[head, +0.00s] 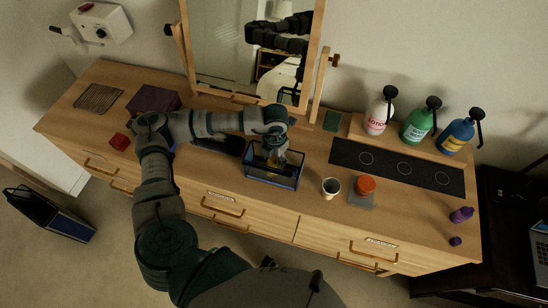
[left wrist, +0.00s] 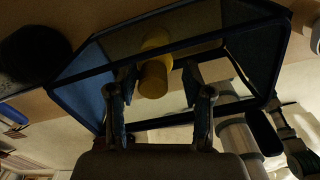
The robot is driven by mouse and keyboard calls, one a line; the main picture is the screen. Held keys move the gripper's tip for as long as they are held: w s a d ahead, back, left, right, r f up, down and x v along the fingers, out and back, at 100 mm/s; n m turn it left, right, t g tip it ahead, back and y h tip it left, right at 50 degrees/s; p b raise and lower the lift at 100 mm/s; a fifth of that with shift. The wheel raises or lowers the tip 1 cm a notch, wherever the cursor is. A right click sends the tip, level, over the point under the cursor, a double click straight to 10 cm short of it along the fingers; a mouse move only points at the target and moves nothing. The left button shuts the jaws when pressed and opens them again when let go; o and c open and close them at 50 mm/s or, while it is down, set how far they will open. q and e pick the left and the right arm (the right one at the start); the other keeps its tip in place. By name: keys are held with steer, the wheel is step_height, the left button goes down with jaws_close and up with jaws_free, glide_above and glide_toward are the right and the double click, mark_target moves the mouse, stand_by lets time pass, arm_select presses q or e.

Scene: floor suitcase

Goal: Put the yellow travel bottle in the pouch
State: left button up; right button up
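The pouch (head: 275,182), an open-topped box shape with dark blue edges and see-through sides, stands on the dresser top near its front edge. My left gripper (head: 273,158) points down into the pouch's opening. The yellow travel bottle (left wrist: 155,67) shows in the left wrist view inside the pouch's rim (left wrist: 66,82). It lies ahead of and between the fingertips of my left gripper (left wrist: 160,78), with a gap on each side. These fingers are spread apart. In the head view only a small bit of yellow shows beneath the gripper. My right gripper is not in view.
A white cup (head: 331,188) and an orange-lidded jar (head: 366,185) stand right of the pouch. Pump bottles (head: 418,122) stand on a riser behind a black strip (head: 395,167). A mirror (head: 250,50) stands behind. A purple box (head: 153,99) and red item (head: 119,142) are left.

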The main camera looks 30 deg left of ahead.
arm_select(q)
steer(key=shift+d+r, duration=0.15)
steer(key=shift+r, duration=0.05)
step_height(320, 180, up, 12)
steer(key=shift+f+b, duration=0.15)
steer(key=shift+b, duration=0.25)
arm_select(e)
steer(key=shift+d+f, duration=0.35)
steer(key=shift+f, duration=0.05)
arm_select(q)
steer(key=shift+a+f, duration=0.1)
steer(key=shift+a, duration=0.1)
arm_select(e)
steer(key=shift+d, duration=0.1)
